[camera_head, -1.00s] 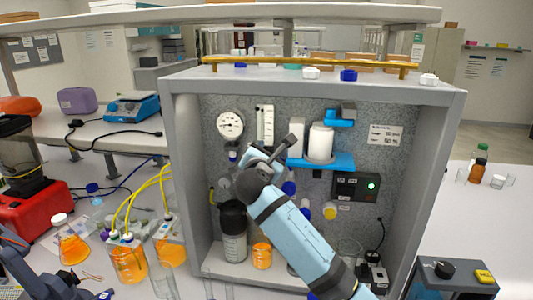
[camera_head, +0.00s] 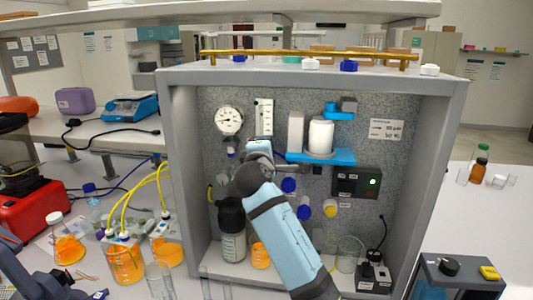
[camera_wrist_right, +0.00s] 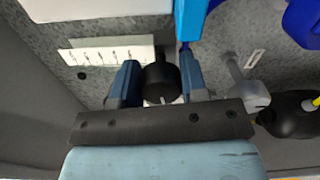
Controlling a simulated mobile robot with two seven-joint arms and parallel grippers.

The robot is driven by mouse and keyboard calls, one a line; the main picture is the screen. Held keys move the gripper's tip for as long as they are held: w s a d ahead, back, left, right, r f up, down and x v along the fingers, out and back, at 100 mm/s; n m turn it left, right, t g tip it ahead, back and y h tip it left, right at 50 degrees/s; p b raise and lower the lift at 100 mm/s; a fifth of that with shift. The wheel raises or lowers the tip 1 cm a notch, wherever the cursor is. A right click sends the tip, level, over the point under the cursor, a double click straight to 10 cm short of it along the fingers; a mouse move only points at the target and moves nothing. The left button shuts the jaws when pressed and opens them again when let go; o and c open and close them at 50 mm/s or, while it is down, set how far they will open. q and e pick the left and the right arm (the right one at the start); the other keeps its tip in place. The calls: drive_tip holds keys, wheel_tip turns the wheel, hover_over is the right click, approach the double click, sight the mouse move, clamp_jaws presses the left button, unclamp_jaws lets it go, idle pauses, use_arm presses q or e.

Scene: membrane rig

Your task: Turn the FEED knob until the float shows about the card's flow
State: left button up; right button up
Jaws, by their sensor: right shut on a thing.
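The flow meter (camera_head: 264,117) is a narrow white scale plate on the rig's grey back panel; the lower part is close to my gripper. Its float is too small to read. In the right wrist view the scale plate (camera_wrist_right: 107,54) lies left of the fingers. A black round knob (camera_wrist_right: 161,78) sits between the two fingers of my right gripper (camera_wrist_right: 156,85), which is shut on it. In the head view my right gripper (camera_head: 259,150) hides this knob. The white card (camera_head: 385,130) is on the panel at right; its print is too small to read. Part of my left arm shows at lower left.
A round gauge (camera_head: 229,121) is left of the flow meter. A blue bracket (camera_head: 322,156) with a white cylinder (camera_head: 320,137) stands close right. Blue knobs, a yellow knob (camera_head: 330,208) and a black box (camera_head: 356,183) are lower right. A dark-capped bottle (camera_head: 232,245) stands below.

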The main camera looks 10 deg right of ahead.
drive_tip(key=shift+f+m, duration=0.1)
drive_tip(key=shift+m, duration=0.6)
drive_tip(key=shift+b, duration=0.35)
drive_tip(key=o, duration=0.9)
drive_tip(key=shift+b+v, duration=1.35)
drive_tip(key=shift+v, duration=5.6)
